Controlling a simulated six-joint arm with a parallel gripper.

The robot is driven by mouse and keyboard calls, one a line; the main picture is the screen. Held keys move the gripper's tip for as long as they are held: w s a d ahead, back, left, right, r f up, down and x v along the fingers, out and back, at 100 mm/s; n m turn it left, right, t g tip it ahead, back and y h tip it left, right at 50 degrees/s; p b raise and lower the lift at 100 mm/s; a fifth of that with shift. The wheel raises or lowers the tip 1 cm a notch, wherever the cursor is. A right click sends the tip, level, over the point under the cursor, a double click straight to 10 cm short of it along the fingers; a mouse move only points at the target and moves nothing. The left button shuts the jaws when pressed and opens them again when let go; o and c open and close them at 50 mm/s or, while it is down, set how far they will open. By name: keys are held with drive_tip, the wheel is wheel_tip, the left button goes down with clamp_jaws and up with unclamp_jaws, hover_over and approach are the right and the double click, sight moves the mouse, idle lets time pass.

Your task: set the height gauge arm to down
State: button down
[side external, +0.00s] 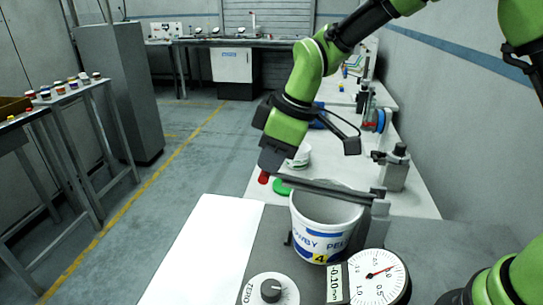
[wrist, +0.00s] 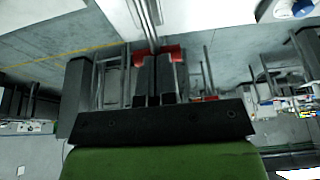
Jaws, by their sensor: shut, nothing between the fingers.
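The height gauge arm (side external: 325,190) is a dark grey bar running left from a grey post (side external: 376,222), above the white bucket. It looks close to level in the side view, its left end slightly higher in the picture. A red grip (side external: 264,177) shows at that left end. My gripper (side external: 270,160) is shut and empty at the left end, by the red grip; I cannot tell whether they touch. In the wrist view the bar (wrist: 147,22) runs down to the red grip (wrist: 172,53), partly hidden by my closed fingers (wrist: 155,75).
A white bucket (side external: 325,235) with blue lettering stands under the bar. A round dial (side external: 378,280) and a knob marked ZERO (side external: 271,290) are in front. A green disc (side external: 282,187) lies behind the bucket. A white sheet (side external: 205,250) covers the clear left side.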

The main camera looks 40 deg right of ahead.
drive_tip(key=shift+x, duration=0.8)
drive_tip(key=w+a+v, duration=0.1)
drive_tip(key=v, duration=1.2)
drive_tip(key=s+d+r+m+t, duration=0.1)
drive_tip(key=s+d+m, duration=0.3)
drive_tip(key=s, duration=0.6)
drive_tip(key=s+d+r+m+t, duration=0.1)
drive_tip(key=s+d+m+t, duration=0.2)
drive_tip(key=s+m, duration=0.6)
drive_tip(key=shift+s+d+h, duration=0.4)
drive_tip(key=shift+s+d, duration=0.2)
drive_tip(key=shift+s, duration=0.05)
